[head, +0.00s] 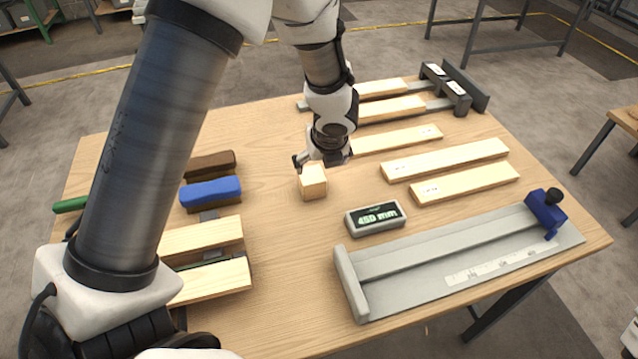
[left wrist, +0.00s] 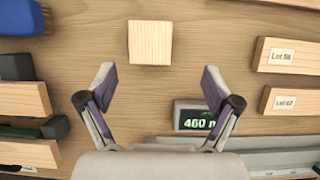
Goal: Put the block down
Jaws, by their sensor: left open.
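The wooden block (head: 312,182) stands on the table top near its middle. In the left wrist view the block (left wrist: 150,42) lies ahead of the fingertips, roughly centred between their lines and apart from both. My left gripper (head: 324,158) is just above and behind the block in the head view. Its two fingers (left wrist: 159,82) are spread wide with nothing between them but bare table. My right gripper does not show in either view.
A display box (head: 376,217) and a grey measuring fixture (head: 455,258) with a blue stop sit at the front right. Labelled boards (head: 445,160) lie at right. A blue-topped brush (head: 210,192) and boards (head: 205,280) lie at left. Bare table (head: 285,265) lies in front of the block.

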